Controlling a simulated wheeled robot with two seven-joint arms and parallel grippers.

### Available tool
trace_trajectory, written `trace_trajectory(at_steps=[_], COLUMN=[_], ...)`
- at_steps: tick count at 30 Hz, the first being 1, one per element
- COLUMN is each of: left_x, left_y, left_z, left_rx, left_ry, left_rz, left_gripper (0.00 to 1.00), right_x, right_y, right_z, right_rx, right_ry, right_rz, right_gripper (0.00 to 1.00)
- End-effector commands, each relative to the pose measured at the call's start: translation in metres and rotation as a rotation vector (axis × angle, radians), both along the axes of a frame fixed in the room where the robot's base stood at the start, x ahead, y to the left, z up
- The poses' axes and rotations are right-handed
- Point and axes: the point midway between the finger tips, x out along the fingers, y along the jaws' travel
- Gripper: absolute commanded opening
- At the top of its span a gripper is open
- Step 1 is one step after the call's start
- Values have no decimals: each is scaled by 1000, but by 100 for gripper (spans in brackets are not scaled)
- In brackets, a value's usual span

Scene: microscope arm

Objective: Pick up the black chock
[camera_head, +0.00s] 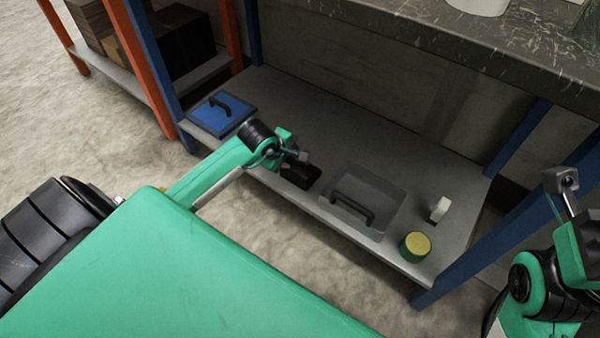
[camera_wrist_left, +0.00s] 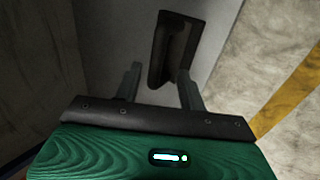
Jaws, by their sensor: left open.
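The black chock (camera_head: 302,177) lies on the grey lower shelf near its front edge. In the left wrist view the chock (camera_wrist_left: 176,48) is a dark block with a hollowed face, its near end between or just past the fingertips. My left gripper (camera_head: 297,156) is open and sits right by the chock. Its two fingers (camera_wrist_left: 160,73) are spread, with the chock closer to the right finger; I cannot tell whether they touch. My right gripper (camera_head: 563,182) is at the right edge, far from the chock, and its finger opening is unclear.
A blue lid with a black handle (camera_head: 206,119) lies at the shelf's left end. Right of the chock are a clear grey box with a dark handle (camera_head: 372,190), a white item (camera_head: 439,209) and a green-and-yellow round container (camera_head: 415,246). A dark stone countertop (camera_head: 430,40) hangs above the shelf.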

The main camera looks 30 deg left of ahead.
Motion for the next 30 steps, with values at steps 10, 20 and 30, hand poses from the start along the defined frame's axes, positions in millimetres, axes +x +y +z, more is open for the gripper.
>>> trace_trajectory(at_steps=[10, 20, 30], left_x=[15, 35, 35], left_y=[-3, -5, -4], left_z=[-22, -45, -45], left_rx=[-3, -1, 0], left_ry=[-2, -1, 0], left_rz=[1, 0, 0], left_gripper=[41, 41, 23], right_x=[-6, -7, -6], right_y=[8, 3, 3], right_z=[1, 10, 11], right_rx=[-5, 24, 24], right_ry=[-36, -61, -59], right_rz=[24, 25, 25], right_gripper=[36, 36, 36])
